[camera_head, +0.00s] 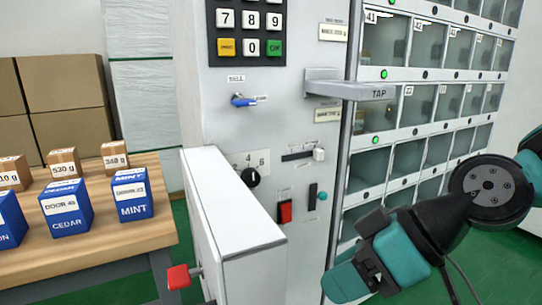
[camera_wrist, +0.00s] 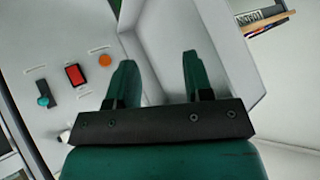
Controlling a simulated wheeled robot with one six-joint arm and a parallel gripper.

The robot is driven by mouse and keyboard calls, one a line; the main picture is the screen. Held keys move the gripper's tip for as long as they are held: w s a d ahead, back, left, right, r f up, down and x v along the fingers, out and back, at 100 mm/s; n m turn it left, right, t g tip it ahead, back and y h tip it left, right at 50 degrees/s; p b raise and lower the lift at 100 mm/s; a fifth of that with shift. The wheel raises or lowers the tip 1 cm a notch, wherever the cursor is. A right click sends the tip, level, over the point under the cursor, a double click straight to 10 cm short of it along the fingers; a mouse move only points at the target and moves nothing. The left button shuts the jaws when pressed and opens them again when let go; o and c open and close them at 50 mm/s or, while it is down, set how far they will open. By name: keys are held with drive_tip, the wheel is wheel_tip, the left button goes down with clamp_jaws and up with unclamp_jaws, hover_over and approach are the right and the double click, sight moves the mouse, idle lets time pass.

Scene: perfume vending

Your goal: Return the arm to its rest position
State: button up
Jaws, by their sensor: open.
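My arm reaches in from the right in the head view, with teal and black links. My gripper (camera_head: 340,284) points down and to the left, in front of the vending cabinet and near the open white door (camera_head: 240,215). In the wrist view my gripper (camera_wrist: 156,70) has its two teal fingers spread apart, with nothing between them. The grey cabinet front (camera_wrist: 60,45) lies behind the fingers at the left, and a pale panel stands behind them. I cannot tell how far the fingertips are from these surfaces.
The control panel carries a keypad (camera_head: 248,30), a blue bell lever (camera_head: 243,100), a black knob (camera_head: 250,177) and a red switch (camera_head: 285,211). A TAP ledge (camera_head: 350,91) sticks out. Numbered compartments (camera_head: 408,110) stand at right. A wooden table (camera_head: 90,235) with boxes is at left.

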drive_tip(key=s+d+m+g+h, duration=0.2)
drive_tip(key=s+d+m+h, duration=0.1)
drive_tip(key=s+d+h, duration=0.3)
wheel_tip(320, 180, up, 26)
drive_tip(key=s+y+p, duration=0.1)
drive_tip(key=p, duration=2.5)
drive_tip(key=shift+a+f, duration=0.15)
drive_tip(key=shift+a, duration=0.1)
